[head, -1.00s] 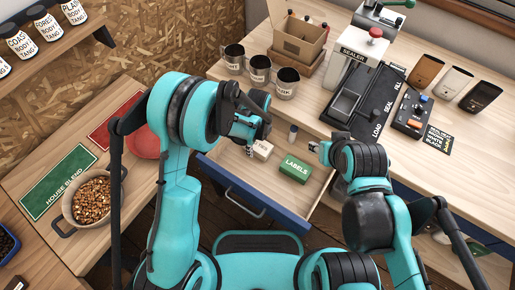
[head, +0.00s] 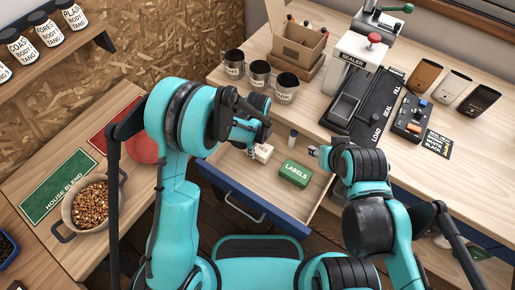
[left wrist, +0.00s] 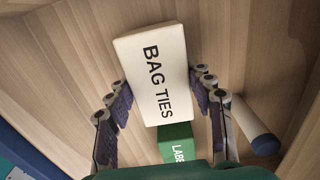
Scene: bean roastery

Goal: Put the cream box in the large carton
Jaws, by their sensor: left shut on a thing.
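The cream box, lettered BAG TIES (left wrist: 157,80), is between the two fingers of my left gripper (left wrist: 162,92), which is shut on it. In the head view the cream box (head: 263,152) shows small at the open drawer, partly hidden by my left gripper (head: 254,146). I cannot tell if it is clear of the drawer floor. The large carton (head: 296,46) stands open-topped at the back of the bench, with small bottles at it. My right gripper (head: 316,151) is over the drawer's right side, apart from the box; its fingers are too small to judge.
The open drawer (head: 246,190) also holds a green LABELS box (head: 295,173) and a small white cylinder with a blue end (left wrist: 250,122). The sealer (head: 358,70) stands right of the carton.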

